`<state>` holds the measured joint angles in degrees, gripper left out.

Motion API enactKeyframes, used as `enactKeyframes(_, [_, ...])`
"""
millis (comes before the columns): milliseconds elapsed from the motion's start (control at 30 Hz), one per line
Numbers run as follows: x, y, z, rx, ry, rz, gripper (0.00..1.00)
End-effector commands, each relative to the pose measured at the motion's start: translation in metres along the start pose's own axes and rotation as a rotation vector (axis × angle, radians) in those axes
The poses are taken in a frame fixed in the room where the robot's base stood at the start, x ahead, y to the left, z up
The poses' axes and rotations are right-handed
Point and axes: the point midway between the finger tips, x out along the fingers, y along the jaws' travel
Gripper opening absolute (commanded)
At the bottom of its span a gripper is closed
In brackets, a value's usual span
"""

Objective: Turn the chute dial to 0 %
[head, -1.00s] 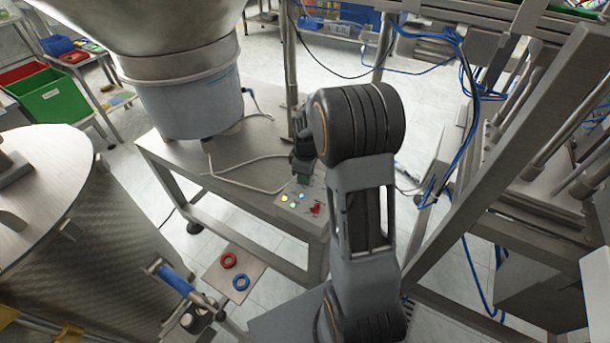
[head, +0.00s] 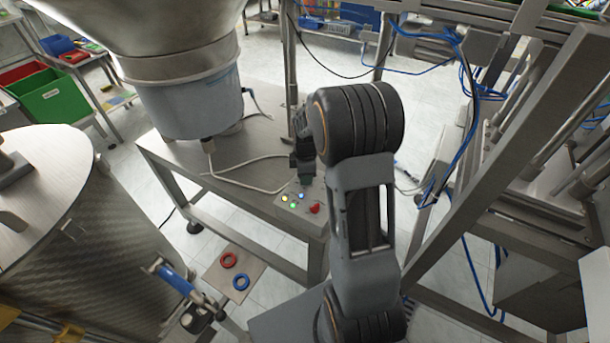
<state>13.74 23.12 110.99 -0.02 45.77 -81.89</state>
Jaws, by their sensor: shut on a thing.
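A small control panel (head: 286,204) with several lit buttons and a red knob (head: 315,208) sits on the near right corner of the steel table. My gripper (head: 306,179) points down at the back edge of this panel, behind the buttons. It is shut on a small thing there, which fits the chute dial. The jaws and my arm hide the dial, so its mark and its percent reading cannot be seen.
A grey cable lies across the tabletop. A metal frame (head: 490,150) with blue hoses rises close on the right. A steel drum (head: 90,240) stands at left.

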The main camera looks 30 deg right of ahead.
Motion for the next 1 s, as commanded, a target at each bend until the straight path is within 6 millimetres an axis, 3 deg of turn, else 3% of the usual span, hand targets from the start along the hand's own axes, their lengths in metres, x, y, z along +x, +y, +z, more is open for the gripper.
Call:
enactKeyframes(233, [0.002, -0.003, -0.002, -0.002, 0.002, -0.010, 0.04])
enactKeyframes(267, [0.002, -0.003, -0.002, -0.001, 0.002, -0.011, 0.30])
enactKeyframes(500, [0.001, -0.002, 0.001, 0.003, 0.001, -0.006, 0.53])
enactKeyframes(800, [-0.002, 0.000, 0.001, 0.004, 0.000, -0.002, 0.54])
enactKeyframes(1000, [-0.030, 0.000, 0.001, 0.004, 0.001, 0.002, 0.54])
